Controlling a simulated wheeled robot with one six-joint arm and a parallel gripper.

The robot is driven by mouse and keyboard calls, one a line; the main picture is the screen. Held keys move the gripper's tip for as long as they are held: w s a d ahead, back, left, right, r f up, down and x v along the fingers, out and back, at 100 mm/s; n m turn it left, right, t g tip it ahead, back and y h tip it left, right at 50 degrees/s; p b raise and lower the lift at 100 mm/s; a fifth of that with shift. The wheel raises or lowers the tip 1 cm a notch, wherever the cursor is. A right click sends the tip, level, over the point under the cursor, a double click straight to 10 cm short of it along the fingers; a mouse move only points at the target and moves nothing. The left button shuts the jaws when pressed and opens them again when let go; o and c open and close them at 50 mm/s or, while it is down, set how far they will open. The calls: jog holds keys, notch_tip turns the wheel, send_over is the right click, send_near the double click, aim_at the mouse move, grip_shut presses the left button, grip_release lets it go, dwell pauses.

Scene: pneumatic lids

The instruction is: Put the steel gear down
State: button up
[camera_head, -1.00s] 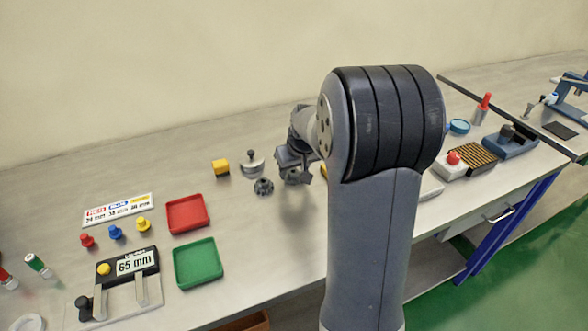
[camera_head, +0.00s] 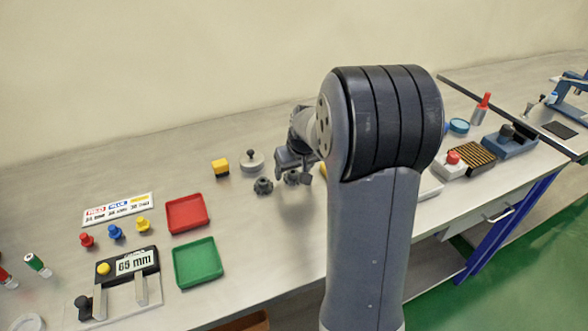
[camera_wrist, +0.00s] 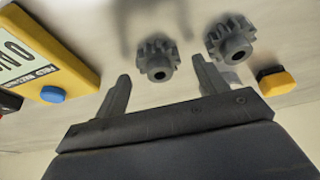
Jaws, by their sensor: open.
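Two dark grey gears stand on the bench. One gear (camera_wrist: 158,58) is ahead of the gap between my fingertips in the wrist view; in the head view this gear (camera_head: 291,178) is partly hidden below my gripper. The other gear (camera_wrist: 231,40) is just right of my right finger; it also shows in the head view (camera_head: 263,186). I cannot tell from looks which is the steel one. My gripper (camera_wrist: 160,78) is open, with nothing between its fingers. In the head view my gripper (camera_head: 292,163) is just above the near gear.
A yellow meter (camera_wrist: 48,55) is close on the left in the wrist view. Red (camera_head: 187,213) and green (camera_head: 197,262) trays stand at the front left.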

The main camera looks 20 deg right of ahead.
jog(key=v, duration=1.2)
jog(key=shift+r, duration=0.15)
